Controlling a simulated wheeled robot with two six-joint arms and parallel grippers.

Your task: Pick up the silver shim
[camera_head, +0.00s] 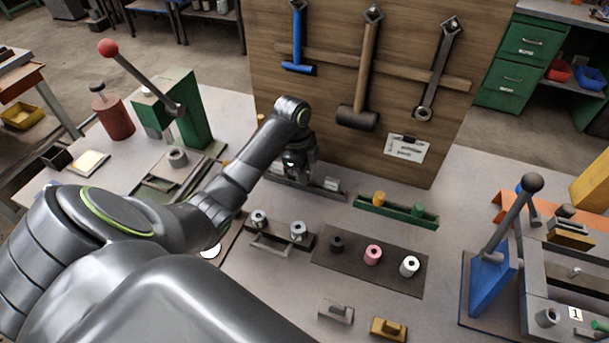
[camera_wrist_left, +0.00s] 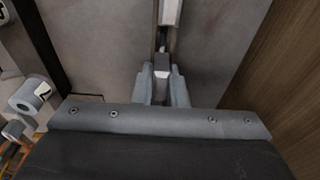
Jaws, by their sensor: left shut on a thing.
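My left gripper (camera_head: 297,174) reaches down over the narrow grey tray (camera_head: 312,194) at the foot of the wooden board. In the left wrist view its two fingers (camera_wrist_left: 161,88) are shut on a small silver piece, seemingly the silver shim (camera_wrist_left: 162,70). The gripper mostly hides this piece in the head view. Whether it touches the tray cannot be told. Another light grey block (camera_head: 331,184) sits in the tray to the right of the gripper, and it also shows in the left wrist view (camera_wrist_left: 170,12). My right gripper is not in view.
The wooden board (camera_head: 340,90) with hanging tools stands close behind the gripper. A green tray (camera_head: 395,210) holds yellow and green cylinders. A dark mat (camera_head: 345,265) holds black, pink and white cylinders. A green lever press (camera_head: 185,110) stands left, a blue one (camera_head: 490,285) right.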

